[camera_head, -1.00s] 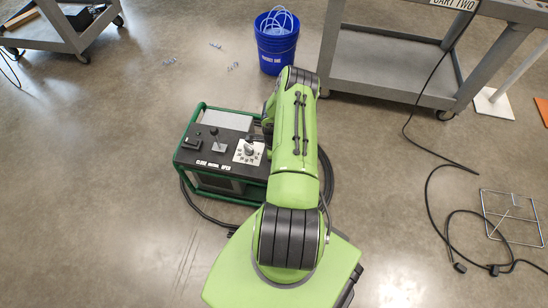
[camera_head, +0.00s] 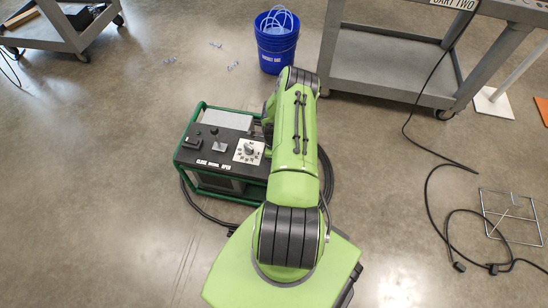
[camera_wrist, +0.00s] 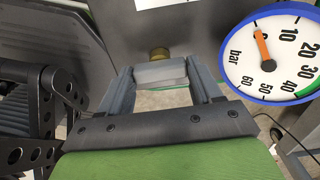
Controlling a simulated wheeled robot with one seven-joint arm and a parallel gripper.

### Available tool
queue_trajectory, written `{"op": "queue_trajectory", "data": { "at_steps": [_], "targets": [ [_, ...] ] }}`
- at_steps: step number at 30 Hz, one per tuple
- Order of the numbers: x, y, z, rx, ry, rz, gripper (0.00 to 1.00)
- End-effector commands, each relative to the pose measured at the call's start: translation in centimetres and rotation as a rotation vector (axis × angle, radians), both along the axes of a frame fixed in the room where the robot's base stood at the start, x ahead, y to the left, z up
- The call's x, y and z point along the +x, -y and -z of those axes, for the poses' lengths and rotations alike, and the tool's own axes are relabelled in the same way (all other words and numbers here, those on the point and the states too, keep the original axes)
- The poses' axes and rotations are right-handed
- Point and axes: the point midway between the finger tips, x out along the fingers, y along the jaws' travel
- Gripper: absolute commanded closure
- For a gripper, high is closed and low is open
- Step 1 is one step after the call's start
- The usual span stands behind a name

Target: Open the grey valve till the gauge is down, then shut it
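The grey valve handle (camera_wrist: 160,73) is a pale block in the wrist view, in front of a brass fitting (camera_wrist: 159,53). My gripper (camera_wrist: 161,75) has one finger at each side of the handle and appears closed on it. The round gauge (camera_wrist: 276,78) has a white face and blue rim, right of my gripper, marked in bar. Its orange needle points up and slightly left, close to the zero mark. In the head view my arm hides my gripper, the valve and the gauge beside the green-framed unit (camera_head: 187,157).
The unit's black top carries a lever (camera_head: 216,140) and a white dial plate (camera_head: 249,151). A blue bucket (camera_head: 276,48) stands behind, with a grey cart (camera_head: 385,65) at the back right. Cables and a wire frame (camera_head: 512,217) lie right. The left floor is mostly clear.

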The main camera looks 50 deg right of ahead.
Motion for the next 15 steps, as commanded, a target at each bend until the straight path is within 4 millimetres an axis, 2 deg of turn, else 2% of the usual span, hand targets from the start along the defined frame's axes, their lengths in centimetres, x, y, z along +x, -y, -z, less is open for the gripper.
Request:
{"op": "queue_trajectory", "data": {
  "at_steps": [1, 5, 12, 15],
  "targets": [
    [0.05, -0.03, 0.00, 0.000, 0.001, -0.001, 0.29],
    [0.04, -0.03, 0.00, 0.000, 0.001, -0.001, 0.11],
    [0.02, -0.01, -0.05, 0.000, 0.000, -0.001, 0.11],
    [0.04, 0.03, -0.94, 0.000, 0.001, -0.002, 0.11]
  ]
}}
